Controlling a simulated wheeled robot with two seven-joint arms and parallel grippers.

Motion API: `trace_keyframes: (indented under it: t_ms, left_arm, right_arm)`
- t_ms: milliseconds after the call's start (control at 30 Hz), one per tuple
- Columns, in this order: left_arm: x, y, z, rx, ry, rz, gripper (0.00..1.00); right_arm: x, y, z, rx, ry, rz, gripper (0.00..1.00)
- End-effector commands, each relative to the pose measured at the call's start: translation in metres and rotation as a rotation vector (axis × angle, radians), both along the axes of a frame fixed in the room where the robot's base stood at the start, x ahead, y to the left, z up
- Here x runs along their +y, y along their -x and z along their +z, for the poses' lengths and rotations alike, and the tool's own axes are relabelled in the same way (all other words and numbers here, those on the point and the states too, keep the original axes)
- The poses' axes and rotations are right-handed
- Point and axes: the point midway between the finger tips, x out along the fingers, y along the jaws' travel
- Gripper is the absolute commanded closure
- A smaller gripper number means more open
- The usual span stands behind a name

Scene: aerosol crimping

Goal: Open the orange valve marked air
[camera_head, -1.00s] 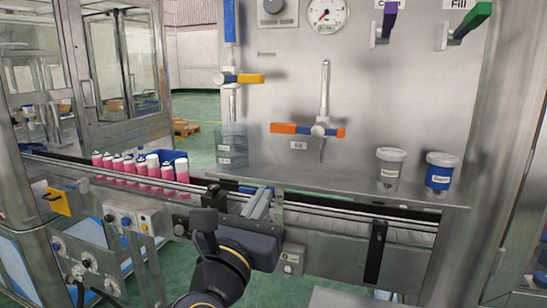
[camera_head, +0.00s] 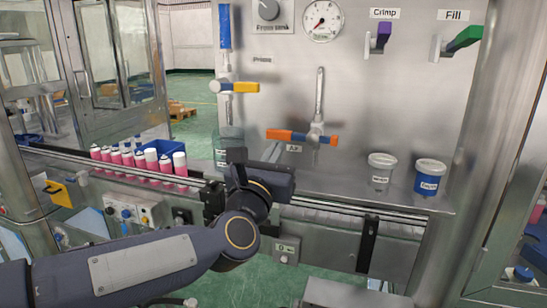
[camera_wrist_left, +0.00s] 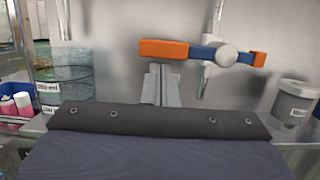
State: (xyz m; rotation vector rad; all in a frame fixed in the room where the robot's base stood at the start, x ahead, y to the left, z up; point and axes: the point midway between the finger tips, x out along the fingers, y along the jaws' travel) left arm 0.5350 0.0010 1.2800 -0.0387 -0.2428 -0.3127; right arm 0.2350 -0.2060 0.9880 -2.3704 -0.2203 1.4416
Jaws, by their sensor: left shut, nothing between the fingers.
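The orange valve handle (camera_head: 287,135) is mounted on the steel panel above the label "Air" (camera_head: 294,149). It lies nearly level, with a blue middle, a white hub and an orange right end, across a vertical pipe (camera_head: 319,92). My left gripper (camera_head: 273,151) is shut and empty, just below and left of the handle. In the left wrist view the shut fingers (camera_wrist_left: 161,82) point up at the panel, below the long orange end (camera_wrist_left: 163,49), with the blue part and white hub to the right. They look apart from the handle. My right gripper is not in view.
A yellow valve (camera_head: 240,87) is on a pipe to the left; purple "Crimp" (camera_head: 384,34) and green "Fill" (camera_head: 464,38) handles are upper right. Two cups (camera_head: 381,171) (camera_head: 429,176) stand on the shelf. Several pink cans (camera_head: 140,163) stand on the conveyor to the left.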

Motion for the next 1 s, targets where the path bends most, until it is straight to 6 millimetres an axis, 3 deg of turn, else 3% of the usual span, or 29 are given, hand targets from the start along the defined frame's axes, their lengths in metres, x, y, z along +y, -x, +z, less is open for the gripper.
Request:
trace_keyframes:
  t_ms: [1000]
  left_arm:
    - [0.0035, -0.0005, 0.0081, -0.038, -0.109, 0.000, 1.00]
  right_arm:
    - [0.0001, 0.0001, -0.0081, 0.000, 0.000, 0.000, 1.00]
